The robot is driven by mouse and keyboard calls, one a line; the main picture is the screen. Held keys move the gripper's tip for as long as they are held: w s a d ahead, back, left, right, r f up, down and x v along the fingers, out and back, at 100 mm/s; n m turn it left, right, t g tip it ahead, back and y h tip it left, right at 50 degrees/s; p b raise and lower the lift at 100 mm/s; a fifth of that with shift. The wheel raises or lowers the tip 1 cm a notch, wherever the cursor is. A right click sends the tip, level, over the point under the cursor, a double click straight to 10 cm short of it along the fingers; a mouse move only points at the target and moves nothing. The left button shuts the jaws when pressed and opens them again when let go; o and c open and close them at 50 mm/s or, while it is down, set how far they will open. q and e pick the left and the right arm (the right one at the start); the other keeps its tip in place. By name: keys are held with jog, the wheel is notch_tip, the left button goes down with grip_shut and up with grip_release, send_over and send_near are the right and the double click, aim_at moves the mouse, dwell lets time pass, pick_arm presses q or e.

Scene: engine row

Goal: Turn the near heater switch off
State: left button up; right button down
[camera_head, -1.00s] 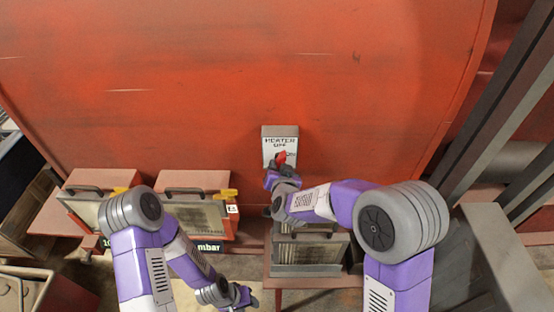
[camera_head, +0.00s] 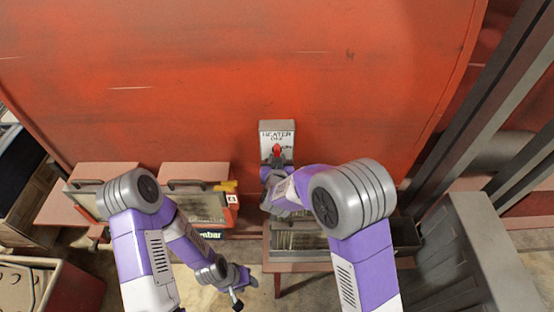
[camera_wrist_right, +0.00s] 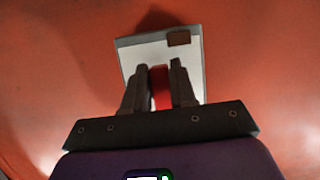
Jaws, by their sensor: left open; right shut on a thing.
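The near heater switch is a pale grey box (camera_head: 283,127) on the red wall, marked HEATER, with smaller lettering partly hidden. Its red lever (camera_head: 276,149) points roughly straight up the picture. My right gripper (camera_head: 274,161) reaches the box from below. In the right wrist view, the gripper (camera_wrist_right: 160,80) has its two dark fingers on both sides of the red lever (camera_wrist_right: 160,90), shut on it, in front of the pale box (camera_wrist_right: 190,50). My left gripper (camera_head: 240,290) is open and empty, low in the head view, away from the switch.
Two cases with meshed fronts and handles (camera_head: 200,175) stand on a ledge at the left. Another box (camera_head: 300,242) sits below the switch, under my right arm. Grey beams (camera_head: 490,100) rise at the right. The red wall around the switch is clear.

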jog(key=c, duration=1)
grip_release()
jog(key=v, duration=0.7)
jog(key=shift+s, duration=0.25)
jog(key=shift+r, duration=0.1)
